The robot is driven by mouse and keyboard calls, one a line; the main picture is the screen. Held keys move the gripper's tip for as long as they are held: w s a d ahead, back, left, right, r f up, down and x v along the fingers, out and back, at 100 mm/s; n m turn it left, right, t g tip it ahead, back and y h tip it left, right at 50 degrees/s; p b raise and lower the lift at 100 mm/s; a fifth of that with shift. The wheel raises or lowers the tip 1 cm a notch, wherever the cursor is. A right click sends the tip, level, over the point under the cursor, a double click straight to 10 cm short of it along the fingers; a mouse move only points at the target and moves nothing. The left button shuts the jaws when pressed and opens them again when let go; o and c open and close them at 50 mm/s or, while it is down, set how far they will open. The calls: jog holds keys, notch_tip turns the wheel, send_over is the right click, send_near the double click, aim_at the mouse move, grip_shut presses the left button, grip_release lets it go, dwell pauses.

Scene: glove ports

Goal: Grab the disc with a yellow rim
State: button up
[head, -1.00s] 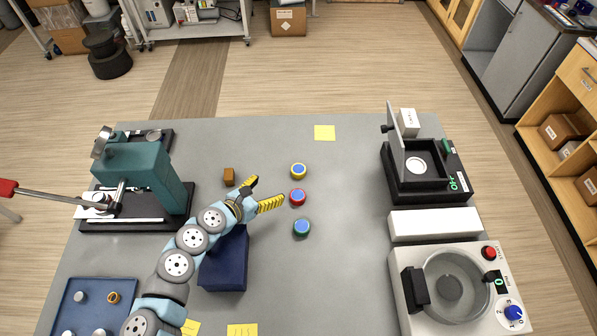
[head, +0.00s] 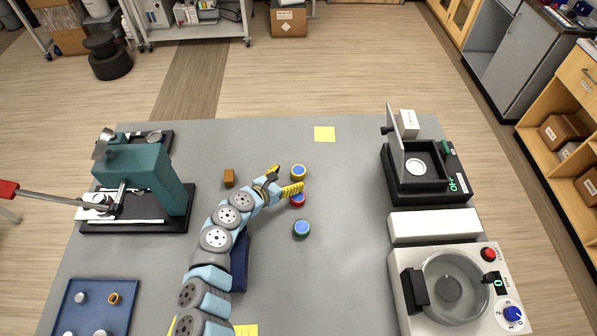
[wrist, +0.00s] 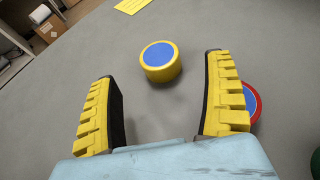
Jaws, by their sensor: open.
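The disc with a yellow rim (head: 298,171) has a blue top and lies flat on the grey table. In the wrist view the yellow-rimmed disc (wrist: 161,62) is ahead of my gripper, a little beyond the fingertips and between their lines. My gripper (head: 283,179) has yellow ribbed fingers. In the wrist view my gripper (wrist: 161,75) is open and empty. The red-rimmed disc (head: 298,200) is partly hidden by the right finger, and it also shows beside that finger in the wrist view (wrist: 252,101).
A green-rimmed disc (head: 302,228) lies nearer the front. A brown block (head: 229,178) sits left of my gripper. A yellow note (head: 325,134) lies beyond the discs. A dark blue block (head: 240,262) is partly behind my arm. The table between the discs and the right-hand devices is clear.

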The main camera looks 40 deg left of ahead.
aim_at(298, 170)
jog(key=shift+w+f, duration=0.15)
jog(key=shift+w, duration=0.3)
jog(key=shift+x, duration=2)
jog(key=shift+w+a+f, duration=0.1)
jog(key=shift+w+a, duration=0.05)
jog(key=shift+w, duration=0.4)
jog(key=c, duration=1.3)
